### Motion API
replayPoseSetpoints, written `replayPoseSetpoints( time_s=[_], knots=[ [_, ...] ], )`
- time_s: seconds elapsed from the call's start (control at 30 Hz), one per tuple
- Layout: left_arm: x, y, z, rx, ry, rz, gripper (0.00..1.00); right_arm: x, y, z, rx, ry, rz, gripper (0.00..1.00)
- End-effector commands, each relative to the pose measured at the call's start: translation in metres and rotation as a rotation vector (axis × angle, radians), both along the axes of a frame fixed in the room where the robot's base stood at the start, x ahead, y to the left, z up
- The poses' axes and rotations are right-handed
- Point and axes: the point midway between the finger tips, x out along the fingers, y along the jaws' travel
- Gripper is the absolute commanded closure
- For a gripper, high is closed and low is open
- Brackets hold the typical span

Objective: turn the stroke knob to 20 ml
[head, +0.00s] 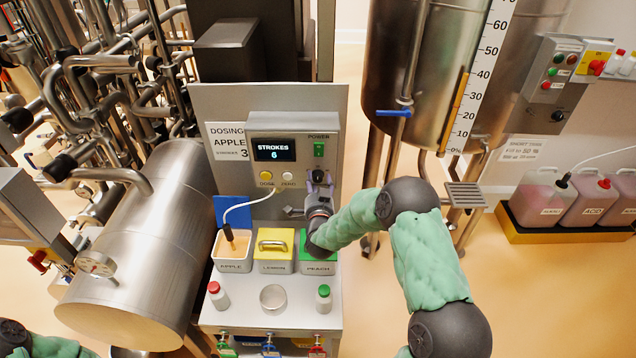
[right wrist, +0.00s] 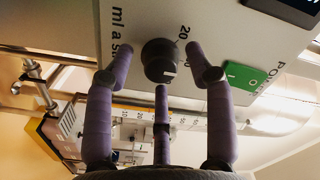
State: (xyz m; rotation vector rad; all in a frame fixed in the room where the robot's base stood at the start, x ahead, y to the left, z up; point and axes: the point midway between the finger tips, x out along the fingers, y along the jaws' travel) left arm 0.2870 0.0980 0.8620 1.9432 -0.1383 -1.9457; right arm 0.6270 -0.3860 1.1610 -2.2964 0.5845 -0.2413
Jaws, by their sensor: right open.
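The stroke knob is a round black knob in the right wrist view (right wrist: 160,60), on the grey control panel (head: 330,134). A white mark shows on its lower right part in that view. The printed "20" (right wrist: 184,33) is above and right of it, and the mark does not face it. My right gripper (head: 318,190) is at the panel's lower right and largely covers the knob in the head view. In the right wrist view, its purple fingers (right wrist: 160,78) are spread around the knob. I cannot tell whether they touch it. My left gripper is out of view.
A green power switch (right wrist: 244,77) is close to one finger. The display (head: 274,149) reads STROKES 6, above a yellow button (head: 266,175) and a white button (head: 288,176). Apple, lemon and peach bins stand below, with a white cable at the apple bin (head: 233,267).

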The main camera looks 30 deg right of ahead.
Motion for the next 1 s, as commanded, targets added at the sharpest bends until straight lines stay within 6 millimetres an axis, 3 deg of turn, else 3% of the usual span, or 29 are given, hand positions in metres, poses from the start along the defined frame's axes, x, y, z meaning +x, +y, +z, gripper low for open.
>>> replayPoseSetpoints(
  time_s=[0.23,0.27,0.43,1.0],
  knots=[
    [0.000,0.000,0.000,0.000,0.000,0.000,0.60,0.001,0.000,0.000,0.000,0.000,0.000,0.45],
    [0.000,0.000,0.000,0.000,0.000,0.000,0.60,0.001,0.000,0.000,0.000,0.000,0.000,0.51],
    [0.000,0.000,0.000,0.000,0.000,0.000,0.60,0.001,0.000,0.000,0.000,0.000,0.000,0.99],
    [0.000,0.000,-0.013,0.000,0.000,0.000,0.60,0.001,0.000,-0.002,-0.112,0.069,0.000,1.00]
  ],
)
